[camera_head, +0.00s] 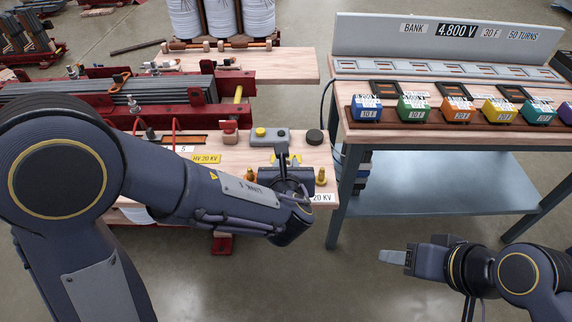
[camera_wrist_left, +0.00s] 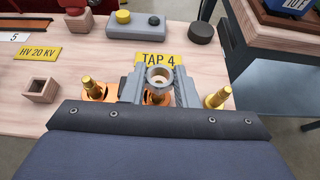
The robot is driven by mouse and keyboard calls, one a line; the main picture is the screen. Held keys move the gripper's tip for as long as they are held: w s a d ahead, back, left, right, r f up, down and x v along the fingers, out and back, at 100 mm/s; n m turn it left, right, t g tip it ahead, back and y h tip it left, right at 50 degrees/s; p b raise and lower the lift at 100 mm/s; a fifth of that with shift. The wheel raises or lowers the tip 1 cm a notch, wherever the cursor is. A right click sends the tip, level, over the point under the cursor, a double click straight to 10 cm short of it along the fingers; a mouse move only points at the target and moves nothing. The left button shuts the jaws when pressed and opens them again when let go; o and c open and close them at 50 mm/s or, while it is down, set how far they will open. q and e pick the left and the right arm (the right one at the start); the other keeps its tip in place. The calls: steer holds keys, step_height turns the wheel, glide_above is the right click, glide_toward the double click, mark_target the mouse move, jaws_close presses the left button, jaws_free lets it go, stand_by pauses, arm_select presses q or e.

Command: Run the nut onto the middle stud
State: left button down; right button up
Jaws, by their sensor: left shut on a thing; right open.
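My left gripper (camera_head: 283,160) is over the wooden bench top. In the left wrist view its grey fingers (camera_wrist_left: 159,82) are shut on a grey ring-shaped nut (camera_wrist_left: 160,73). The nut is at the middle stud (camera_wrist_left: 155,96), which shows partly between the fingers with an orange base. I cannot tell whether the nut is on its thread. A brass stud stands to the left (camera_wrist_left: 94,88) and another to the right (camera_wrist_left: 218,97); both stand upright. In the head view the gripper hides the middle stud. My right gripper (camera_head: 396,257) is open and empty over the floor.
A yellow "TAP 4" label (camera_wrist_left: 158,59) lies behind the studs. A grey box with a yellow button (camera_head: 270,136) and a dark round knob (camera_head: 314,137) stand behind. A small wooden square socket (camera_wrist_left: 41,89) is at left. A blue-grey table (camera_head: 450,190) with coloured blocks stands at right.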

arm_select(q)
steer(key=shift+f+b, duration=1.65)
steer(key=shift+f, duration=0.05)
arm_select(e)
steer(key=shift+f, duration=1.75)
arm_select(q)
steer(key=c, duration=1.1)
jaws_free()
steer(key=shift+o, duration=0.2)
steer(key=shift+s+r, duration=0.1)
arm_select(e)
steer(key=shift+r, duration=0.1)
arm_select(q)
steer(key=p+v, duration=0.2)
steer(key=v, duration=0.5)
steer(key=shift+s+r, duration=0.15)
steer(key=shift+s, duration=0.2)
arm_select(e)
steer(key=shift+r, duration=0.85)
steer(key=shift+c, duration=0.5)
